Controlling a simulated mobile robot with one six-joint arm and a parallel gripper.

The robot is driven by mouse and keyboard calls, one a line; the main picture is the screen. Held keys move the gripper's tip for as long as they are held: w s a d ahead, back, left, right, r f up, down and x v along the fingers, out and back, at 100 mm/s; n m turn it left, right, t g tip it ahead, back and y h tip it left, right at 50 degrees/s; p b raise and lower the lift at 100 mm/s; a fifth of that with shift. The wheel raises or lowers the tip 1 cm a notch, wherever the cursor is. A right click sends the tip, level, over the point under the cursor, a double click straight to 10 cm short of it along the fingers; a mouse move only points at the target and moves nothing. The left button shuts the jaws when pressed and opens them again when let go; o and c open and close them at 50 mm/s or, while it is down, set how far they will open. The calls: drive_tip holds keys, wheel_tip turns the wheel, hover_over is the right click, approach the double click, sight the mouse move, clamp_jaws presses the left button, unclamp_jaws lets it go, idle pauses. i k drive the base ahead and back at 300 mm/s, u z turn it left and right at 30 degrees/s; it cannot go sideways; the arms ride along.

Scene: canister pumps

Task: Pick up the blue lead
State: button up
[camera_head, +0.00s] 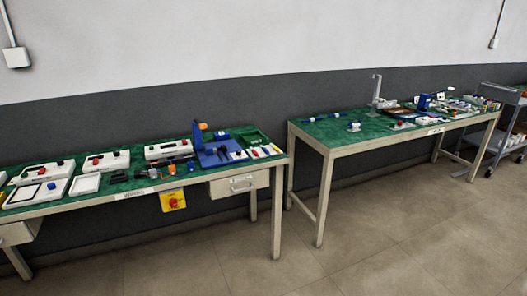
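I cannot tell for sure which thing is the blue lead; the blue parts are small and far off. A thin dark-blue and white item (322,117) lies near the left end of the right table. A blue stand (216,156) with an orange-topped post is on the left table, with small red, white and yellow items lying to its right. My gripper is not in view.
The left table (105,203) holds several white boxes and a yellow panel with a red knob (173,200) on its front. The right table (340,147) bears a grey post (376,90) and a blue device (424,102). A grey cart (493,140) stands right. The floor in front is clear.

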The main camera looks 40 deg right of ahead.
sight(265, 150)
drive_tip(key=z, duration=0.05)
drive_tip(key=i, duration=0.9)
drive_tip(key=u, duration=0.05)
